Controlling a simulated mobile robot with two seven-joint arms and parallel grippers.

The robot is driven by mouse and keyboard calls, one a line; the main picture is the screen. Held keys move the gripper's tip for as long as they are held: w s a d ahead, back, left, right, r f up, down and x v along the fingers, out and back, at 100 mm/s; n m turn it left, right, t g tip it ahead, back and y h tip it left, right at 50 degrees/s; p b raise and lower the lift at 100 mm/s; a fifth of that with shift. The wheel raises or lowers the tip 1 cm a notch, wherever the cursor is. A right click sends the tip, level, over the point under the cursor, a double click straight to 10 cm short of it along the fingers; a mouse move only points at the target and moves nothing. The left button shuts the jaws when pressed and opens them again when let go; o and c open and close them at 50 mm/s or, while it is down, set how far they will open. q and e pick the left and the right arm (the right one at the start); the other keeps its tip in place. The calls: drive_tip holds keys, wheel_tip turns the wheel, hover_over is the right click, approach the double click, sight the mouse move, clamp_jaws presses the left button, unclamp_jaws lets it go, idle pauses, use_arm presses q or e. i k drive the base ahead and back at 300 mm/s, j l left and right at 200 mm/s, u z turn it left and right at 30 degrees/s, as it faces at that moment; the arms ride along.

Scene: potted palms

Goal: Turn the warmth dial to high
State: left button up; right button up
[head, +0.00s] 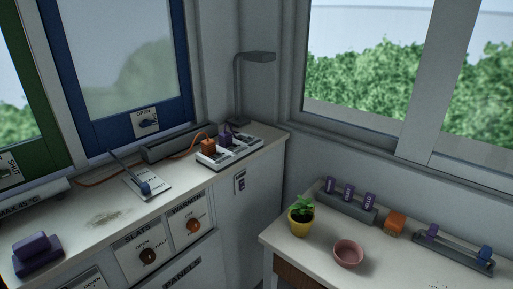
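The warmth dial (193,226) is a small round orange-brown knob. It sits on a white panel (184,214) lettered WARMTH, on the front face of the white counter, below centre-left in the head view. Small markings surround the knob, but they are too small to read, so I cannot tell its setting. Neither of my grippers is in view, and nothing touches the dial.
Left of it is the SLATS panel with a dark knob (148,256). The counter (105,218) holds a lever (144,188), a purple block (37,252) and a socket strip (240,151). A table at right holds a potted plant (301,217) and pink bowl (348,254).

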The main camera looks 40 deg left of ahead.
sight(193, 226)
drive_tip(key=u, duration=1.6)
